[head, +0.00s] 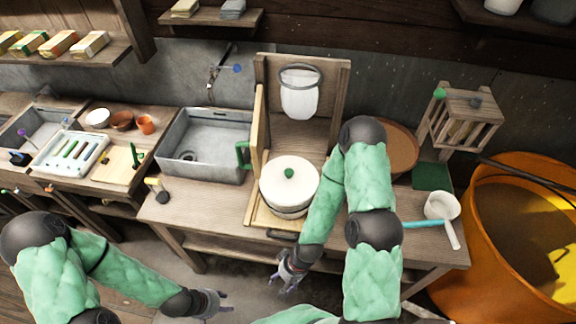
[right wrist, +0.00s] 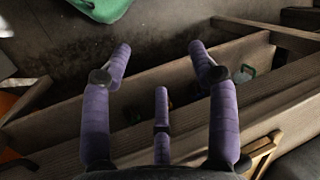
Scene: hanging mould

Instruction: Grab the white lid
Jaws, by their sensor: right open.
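The white lid (head: 287,180) with a dark green knob (head: 289,173) sits on a round pot (head: 290,211) on the wooden table, in the middle of the head view. My right gripper (head: 286,284) is open and empty, low in front of the table edge, below the pot in the picture and apart from it. In the right wrist view its purple fingers (right wrist: 160,60) are spread, with wooden beams beyond them and no lid in sight. My left gripper (head: 222,300) is at the lower left, away from the table, with its fingers apart and nothing between them.
A wooden frame (head: 343,85) with a hanging white mould (head: 299,98) stands behind the pot. A grey sink (head: 205,138) is to the left. A large orange vat (head: 480,215) stands far right.

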